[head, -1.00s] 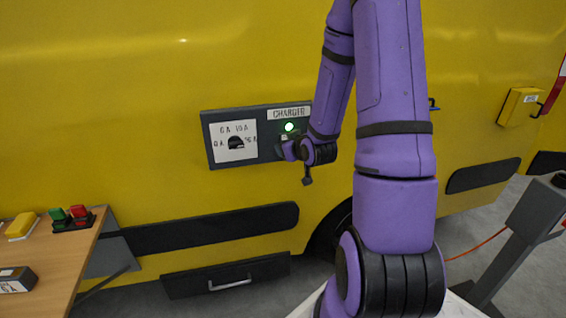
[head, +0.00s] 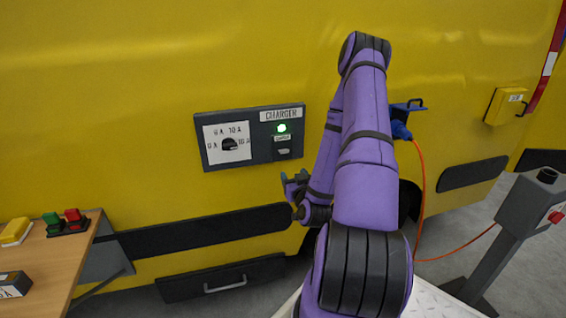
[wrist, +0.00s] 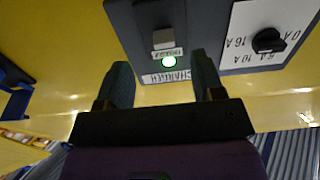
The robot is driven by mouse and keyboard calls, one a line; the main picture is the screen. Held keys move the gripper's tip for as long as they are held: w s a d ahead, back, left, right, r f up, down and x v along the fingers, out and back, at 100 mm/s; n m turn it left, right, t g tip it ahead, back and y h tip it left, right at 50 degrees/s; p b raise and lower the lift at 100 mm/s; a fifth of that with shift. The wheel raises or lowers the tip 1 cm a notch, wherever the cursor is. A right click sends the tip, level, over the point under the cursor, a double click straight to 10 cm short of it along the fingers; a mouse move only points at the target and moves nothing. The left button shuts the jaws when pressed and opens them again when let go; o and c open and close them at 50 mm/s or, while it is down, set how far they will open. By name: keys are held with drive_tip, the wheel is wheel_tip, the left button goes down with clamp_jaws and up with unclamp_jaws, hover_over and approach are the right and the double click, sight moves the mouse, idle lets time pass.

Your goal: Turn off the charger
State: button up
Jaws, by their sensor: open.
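The charger panel (head: 263,160) is a dark plate on the yellow vehicle side, labelled CHARGER. Its round lamp (head: 282,128) glows green and also shows in the wrist view (wrist: 169,62). Below the lamp is a small grey switch (head: 284,151), seen close in the wrist view (wrist: 162,38); I cannot tell its position. A black rotary knob (head: 230,144) sits on a white amp dial to the left. My gripper (head: 295,183) is just below the panel's right end, apart from it. In the wrist view its two fingers (wrist: 161,65) are spread and empty, pointing toward the panel.
A blue plug (head: 400,130) with an orange cable is at the vehicle side, right of my arm. A grey post (head: 515,225) stands at the right. A wooden table (head: 62,255) at left holds red and green buttons (head: 66,221). A yellow box (head: 505,105) is mounted at right.

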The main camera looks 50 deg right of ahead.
sight(284, 159)
drive_tip(key=x, duration=1)
